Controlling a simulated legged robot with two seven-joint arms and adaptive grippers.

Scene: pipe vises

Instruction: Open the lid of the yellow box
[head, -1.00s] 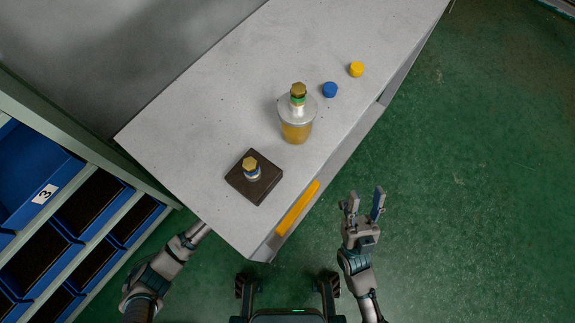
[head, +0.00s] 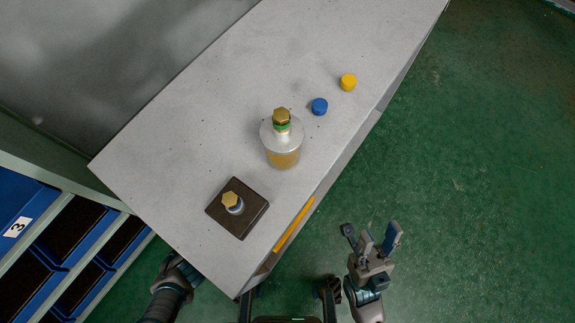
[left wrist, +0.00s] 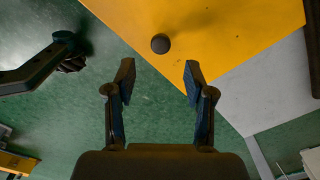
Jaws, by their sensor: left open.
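A yellow surface (left wrist: 215,40) with a dark round knob (left wrist: 160,44) fills the upper part of the left wrist view. I cannot tell for sure that it is the yellow box or its lid. My left gripper (left wrist: 159,82) is open and empty, its fingertips pointing towards the knob without touching it. In the head view the left hand is hidden by the table; only its arm shows. My right gripper (head: 376,238) is open and empty over the floor, right of the table. A yellow strip (head: 294,224) shows on the table's front side in the head view.
A shelf with blue bins (head: 75,232) stands left. The green floor at right is free.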

